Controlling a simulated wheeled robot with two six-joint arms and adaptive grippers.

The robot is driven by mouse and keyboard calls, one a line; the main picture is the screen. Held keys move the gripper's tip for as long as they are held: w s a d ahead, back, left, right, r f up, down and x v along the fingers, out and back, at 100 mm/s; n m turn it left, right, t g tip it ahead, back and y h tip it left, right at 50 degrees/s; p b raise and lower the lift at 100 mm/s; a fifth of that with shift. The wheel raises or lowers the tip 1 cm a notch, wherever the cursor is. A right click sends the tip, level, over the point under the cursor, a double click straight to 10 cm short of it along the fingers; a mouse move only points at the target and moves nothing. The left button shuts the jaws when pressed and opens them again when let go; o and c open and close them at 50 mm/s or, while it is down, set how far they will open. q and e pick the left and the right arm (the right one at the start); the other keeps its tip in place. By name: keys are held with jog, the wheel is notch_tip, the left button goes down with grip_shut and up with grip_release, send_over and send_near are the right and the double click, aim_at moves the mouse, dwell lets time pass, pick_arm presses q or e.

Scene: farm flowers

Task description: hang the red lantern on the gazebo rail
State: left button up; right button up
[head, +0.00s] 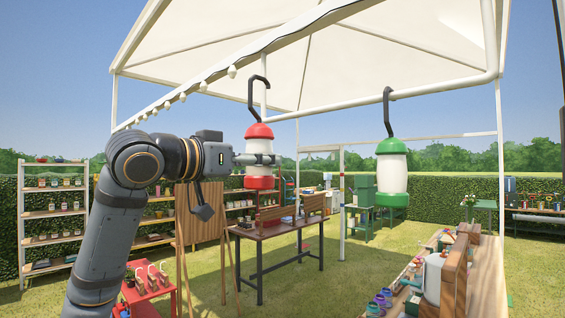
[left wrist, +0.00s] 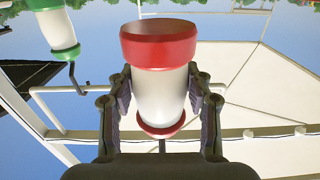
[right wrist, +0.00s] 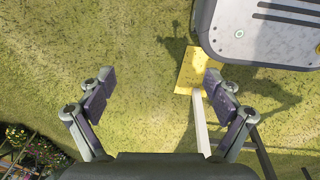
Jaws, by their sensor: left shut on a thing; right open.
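The red lantern (head: 260,155) has a white body, red cap and base, and a black hook on top. My left gripper (head: 262,160) is shut on its white body and holds it upright, high under the canopy. My right gripper (right wrist: 155,95) is open and empty above grass.
A dark wooden table (head: 275,230) stands below and behind the lantern. A red stool (head: 150,293) with hooked items is at lower left. A wooden counter (head: 487,280) is at right. A string of bulbs (head: 232,71) runs along the canopy edge.

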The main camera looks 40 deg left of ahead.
pick_arm(q)
jog(key=shift+w, duration=0.2)
jog(key=shift+r+p, duration=0.35)
jog(key=shift+p, duration=0.1)
jog(key=w+f+p, duration=0.1)
jog(key=w+p, duration=0.2)
jog(key=w, duration=0.4)
jog(key=w+d+f+p, duration=0.1)
jog(key=w+p, duration=0.3)
jog(key=w, duration=0.4)
jog(key=shift+w+f, duration=0.15)
jog(key=shift+f, duration=0.65)
pick_arm(e)
notch_tip(320, 180, up, 8)
jog(key=s, duration=0.1)
jog(key=shift+s, duration=0.3)
pick_arm(q)
jog(key=shift+d+f, duration=0.1)
jog(key=shift+f, duration=0.2)
pick_arm(e)
jog(key=shift+a+f, duration=0.15)
jog(key=shift+f, duration=0.05)
pick_arm(q)
jog(key=o, duration=1.2)
jog(key=shift+c, duration=0.2)
jog(key=shift+o, duration=1.4)
